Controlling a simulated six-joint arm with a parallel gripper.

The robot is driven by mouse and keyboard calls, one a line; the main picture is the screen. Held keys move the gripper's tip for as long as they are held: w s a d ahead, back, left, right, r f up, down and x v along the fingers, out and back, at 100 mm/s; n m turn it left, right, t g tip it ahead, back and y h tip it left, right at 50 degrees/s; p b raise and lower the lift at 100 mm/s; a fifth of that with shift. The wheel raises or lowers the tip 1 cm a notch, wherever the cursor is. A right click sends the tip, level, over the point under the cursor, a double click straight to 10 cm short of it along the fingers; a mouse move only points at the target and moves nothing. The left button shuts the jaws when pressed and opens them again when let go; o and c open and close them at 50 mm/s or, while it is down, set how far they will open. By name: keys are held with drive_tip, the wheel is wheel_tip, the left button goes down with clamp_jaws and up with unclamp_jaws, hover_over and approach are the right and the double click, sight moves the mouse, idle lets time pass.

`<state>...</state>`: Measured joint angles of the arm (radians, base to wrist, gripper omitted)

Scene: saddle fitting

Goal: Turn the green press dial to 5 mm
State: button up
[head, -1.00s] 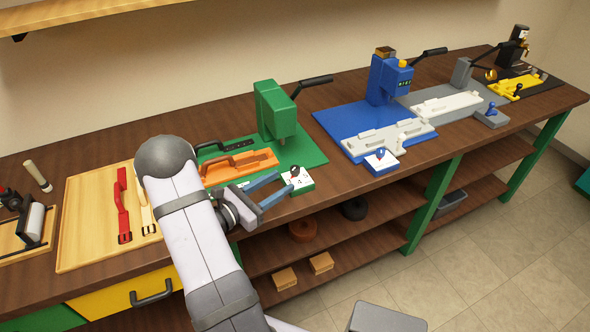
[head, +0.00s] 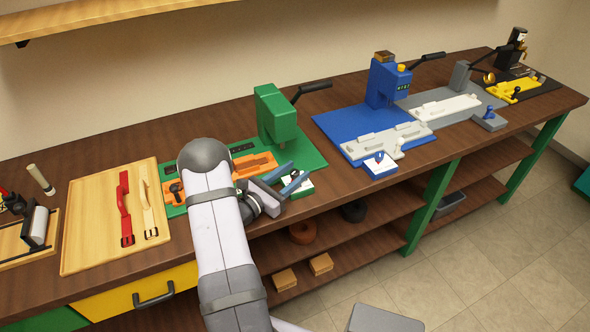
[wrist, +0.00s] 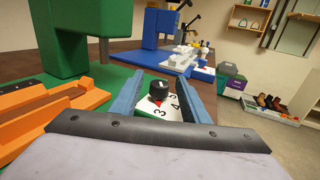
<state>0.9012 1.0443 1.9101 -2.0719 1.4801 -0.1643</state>
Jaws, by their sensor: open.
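The green press (head: 275,118) stands on its green base plate (head: 312,158), with an orange fixture beside it. Its dial is a small white plate with a black knob (wrist: 158,90) on a green block. In the wrist view the dial plate (wrist: 166,109) shows a red pointer and the numerals 3, 4 and 5; the red pointer's exact reading is unclear. My gripper (head: 290,180) is open at the dial. In the wrist view its two blue fingers stand either side of the knob, apart from it. In the head view the fingers partly hide the dial.
The orange fixture (wrist: 50,110) lies left of my gripper. A blue press (head: 387,82) with its own dial (head: 380,164) stands to the right. A wooden board with red and cream straps (head: 92,225) lies to the left. The bench's front edge is close by.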

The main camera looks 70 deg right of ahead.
drive_tip(key=shift+s+d, duration=0.2)
drive_tip(key=shift+d, duration=0.25)
clamp_jaws()
drive_tip(key=c, duration=1.1)
unclamp_jaws()
drive_tip(key=shift+s+n+t+h+b, duration=0.15)
drive_tip(key=shift+n+t+h, duration=0.15)
drive_tip(key=shift+n+t, duration=0.45)
drive_tip(key=shift+n+t+h+b, duration=0.15)
drive_tip(key=shift+n+t+h, duration=0.25)
drive_tip(key=shift+t, duration=0.65)
drive_tip(key=shift+o, duration=0.2)
drive_tip(key=shift+r+n+t+b, duration=0.1)
drive_tip(key=shift+n+t+b, duration=0.3)
drive_tip(key=shift+n+t, duration=0.95)
drive_tip(key=shift+m+t, duration=0.25)
drive_tip(key=shift+m, duration=0.05)
